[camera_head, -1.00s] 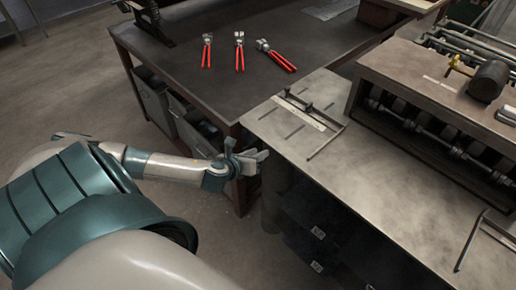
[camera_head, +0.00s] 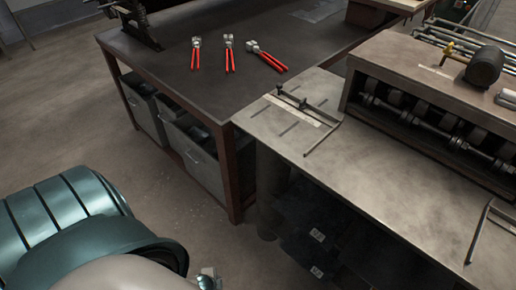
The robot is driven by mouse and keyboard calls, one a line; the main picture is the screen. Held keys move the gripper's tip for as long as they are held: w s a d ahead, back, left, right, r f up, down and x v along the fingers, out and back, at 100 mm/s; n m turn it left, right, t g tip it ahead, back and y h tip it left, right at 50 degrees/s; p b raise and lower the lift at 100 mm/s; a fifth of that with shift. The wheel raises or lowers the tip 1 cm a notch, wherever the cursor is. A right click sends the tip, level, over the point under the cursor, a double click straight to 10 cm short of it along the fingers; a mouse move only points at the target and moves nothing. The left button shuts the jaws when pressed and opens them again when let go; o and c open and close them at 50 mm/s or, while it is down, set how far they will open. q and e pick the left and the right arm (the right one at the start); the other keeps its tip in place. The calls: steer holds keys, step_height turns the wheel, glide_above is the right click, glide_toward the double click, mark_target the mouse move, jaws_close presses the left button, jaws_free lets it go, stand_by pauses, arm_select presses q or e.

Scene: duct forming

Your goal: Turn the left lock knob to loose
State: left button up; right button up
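My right gripper is not in view.
Red-handled pliers (camera_head: 229,55) and similar tools lie on the dark workbench (camera_head: 190,85) behind. The roller housing (camera_head: 430,75) stands at the right. A metal bar (camera_head: 478,232) lies at the table's right front. Open floor (camera_head: 120,165) lies left of the table.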

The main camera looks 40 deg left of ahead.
arm_select(q)
steer(key=s+d+f+n+g, duration=0.1)
steer(key=s+d+f+n, duration=0.1)
steer(key=s+d, duration=0.2)
steer(key=s+d+f+n+b, duration=0.1)
steer(key=s+d+f+n, duration=0.1)
steer(key=s, duration=0.6)
steer(key=s+d+f+n+g+h, duration=0.1)
steer(key=s+d+f+n, duration=0.1)
steer(key=s+d+f, duration=0.2)
steer(key=s+d, duration=0.2)
steer(key=shift+s+g, duration=0.3)
steer(key=shift+w, duration=0.1)
